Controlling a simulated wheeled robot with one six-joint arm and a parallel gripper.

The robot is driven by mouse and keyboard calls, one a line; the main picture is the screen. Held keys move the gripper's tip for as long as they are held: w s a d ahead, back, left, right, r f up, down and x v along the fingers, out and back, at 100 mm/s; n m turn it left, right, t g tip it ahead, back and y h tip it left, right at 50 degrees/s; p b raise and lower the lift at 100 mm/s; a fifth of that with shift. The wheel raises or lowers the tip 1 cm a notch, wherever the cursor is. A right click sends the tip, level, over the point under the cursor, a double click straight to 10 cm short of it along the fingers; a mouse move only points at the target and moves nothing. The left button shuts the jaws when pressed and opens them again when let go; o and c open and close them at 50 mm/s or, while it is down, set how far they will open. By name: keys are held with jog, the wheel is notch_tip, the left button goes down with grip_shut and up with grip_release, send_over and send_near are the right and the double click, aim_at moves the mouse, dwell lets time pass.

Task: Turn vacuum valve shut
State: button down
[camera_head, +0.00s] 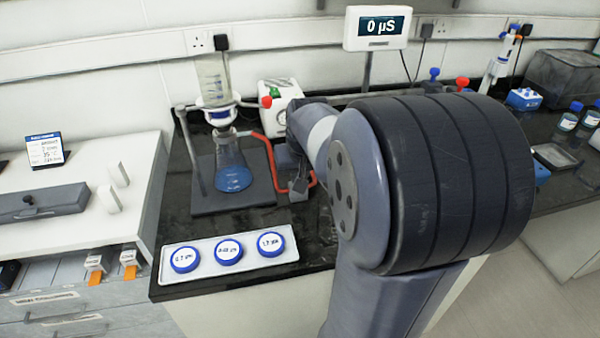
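A glass flask (232,170) with blue liquid stands upright on a dark stand base (212,200), under a clear filter funnel (212,80). A red hose (268,150) runs from beside the flask, bends down and turns toward my gripper. My gripper (298,190) is low at the right edge of the stand base, close to the hose. Its fingertips are small and dark, so I cannot tell if they are open or touch anything. I cannot make out the vacuum valve for certain; my gripper and arm cover part of the hose line. A white pump box (282,93) stands behind.
A white tray (168,273) with three blue-rimmed round dishes lies at the bench's front edge. A display (378,28) reading 0 µS stands at the back. My arm hides much of the right bench. Bottles (568,117) stand far right.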

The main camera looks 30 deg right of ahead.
jog(key=c, duration=1.5)
grip_release()
jog(key=v, duration=1)
jog(key=shift+s+a+r+p, duration=0.1)
jog(key=shift+s+r+p, duration=0.1)
jog(key=shift+r+p, duration=0.15)
jog(key=shift+f, duration=0.15)
jog(key=x, duration=1)
jog(key=shift+w+f+b, duration=0.25)
jog(key=shift+f+b, duration=0.1)
jog(key=shift+r, duration=0.15)
